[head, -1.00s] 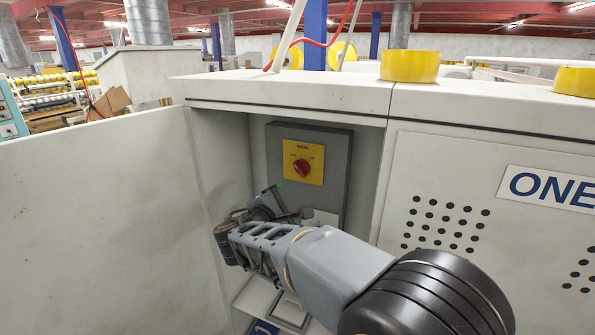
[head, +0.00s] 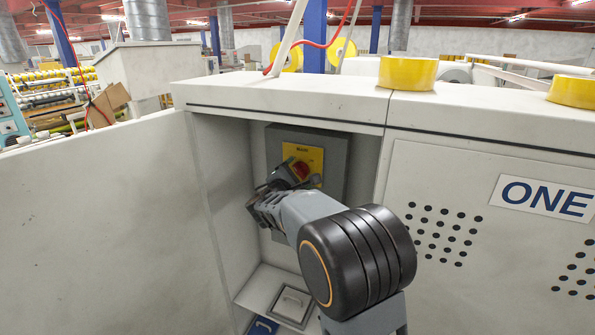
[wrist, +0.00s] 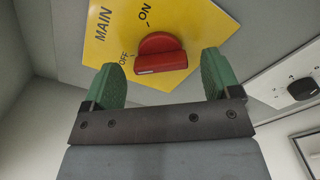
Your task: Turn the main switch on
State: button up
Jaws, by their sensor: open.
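The main switch is a red rotary knob (wrist: 161,55) on a yellow plate (wrist: 98,35) marked MAIN, OFF and ON in the wrist view. The plate is on a grey box (head: 335,155) inside the open cabinet. In the head view the knob (head: 301,169) shows just past my gripper, which covers part of the plate. My gripper (wrist: 162,75) is open, with its green fingertips to the left and right of the knob in the wrist view. Nothing is between the fingers except the view of the knob; I cannot tell whether they touch it.
The cabinet door (head: 100,220) stands open on the left. A cabinet panel with holes and a ONE label (head: 545,198) is on the right. Yellow tape rolls (head: 408,73) sit on top. A handled cover (head: 292,305) lies low inside.

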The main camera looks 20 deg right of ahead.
jog(key=shift+w+d, duration=0.4)
jog(key=shift+d, duration=0.05)
jog(key=shift+f, duration=0.1)
jog(key=c, duration=0.9)
